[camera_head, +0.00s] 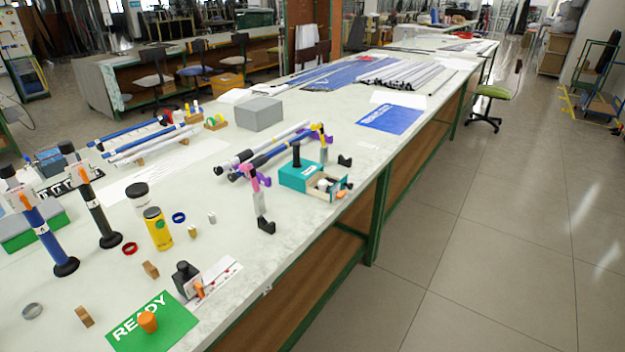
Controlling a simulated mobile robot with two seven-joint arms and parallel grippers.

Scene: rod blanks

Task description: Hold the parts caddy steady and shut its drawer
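The parts caddy is a small teal box (298,176) on the right part of the bench top, with an upright black post (297,156) on its lid. Its pale wooden drawer (322,193) stands open toward the bench's right edge. Small white and dark parts show inside the drawer, too small to name. An orange piece shows near the drawer's front; I cannot tell whether it is attached.
A grey box (258,113) is behind. A yellow canister (158,229) and a green READY mat (180,326) are nearer. Open floor lies right of the bench.

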